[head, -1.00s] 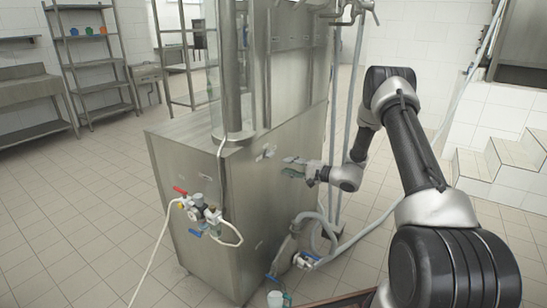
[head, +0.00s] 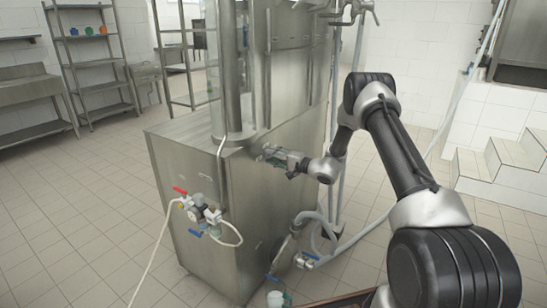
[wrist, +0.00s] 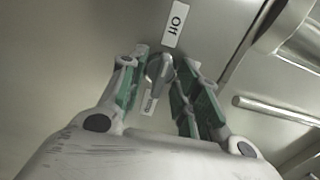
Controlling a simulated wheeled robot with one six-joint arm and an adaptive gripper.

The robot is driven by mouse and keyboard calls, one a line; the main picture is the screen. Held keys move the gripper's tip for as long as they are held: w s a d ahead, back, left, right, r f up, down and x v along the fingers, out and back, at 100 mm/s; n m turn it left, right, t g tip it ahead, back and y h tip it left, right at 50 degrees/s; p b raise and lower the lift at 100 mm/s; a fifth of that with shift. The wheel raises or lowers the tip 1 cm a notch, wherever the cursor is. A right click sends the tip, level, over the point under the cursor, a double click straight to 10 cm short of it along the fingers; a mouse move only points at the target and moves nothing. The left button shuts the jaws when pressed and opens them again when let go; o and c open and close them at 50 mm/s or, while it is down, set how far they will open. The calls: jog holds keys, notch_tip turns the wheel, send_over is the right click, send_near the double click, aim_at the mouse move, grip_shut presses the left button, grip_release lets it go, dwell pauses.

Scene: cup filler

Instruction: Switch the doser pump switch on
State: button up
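The doser pump switch (wrist: 158,68) is a grey rotary knob on the steel cabinet (head: 190,160), seen in the wrist view. In the head view my gripper (head: 268,154) is at the cabinet's side panel and hides the switch.
A valve and gauge cluster (head: 202,212) with a white hose is on the cabinet's front. Metal pipes and hoses (head: 330,230) run beside the cabinet on the right. Metal shelves (head: 95,62) stand at the back left. The tiled floor at left is clear.

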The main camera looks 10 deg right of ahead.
grip_shut()
jog(key=shift+m, duration=0.3)
jog(key=shift+f+m, duration=0.1)
jog(key=shift+m, duration=8.5)
jog(key=shift+s, duration=0.1)
grip_release()
